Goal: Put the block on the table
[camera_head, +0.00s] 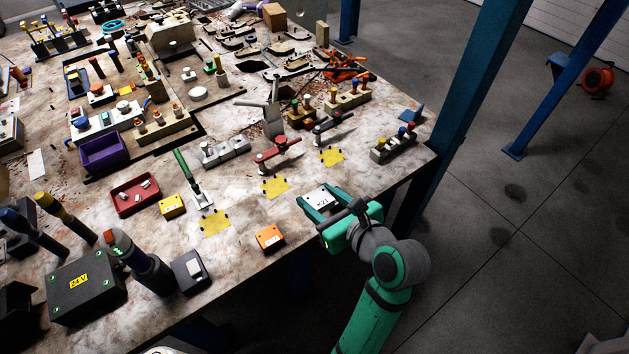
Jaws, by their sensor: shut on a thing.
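A white block (321,199) with dark marks on top sits between the green fingers of my gripper (318,196). My gripper is shut on it, at the right front edge of the worn, pale table (240,262). The block is over the table top or very near it; I cannot tell whether it touches. Its sides are partly hidden by the fingers. An orange block (270,237) and a yellow block (172,206) lie on the table to the left of my gripper.
Yellow taped squares (275,187), (215,223) and (332,156) lie bare nearby. A red-handled clamp (277,152) and a red tray (136,193) stand behind. A blue post (465,110) rises at right. A black 24 V box (87,287) is at front left.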

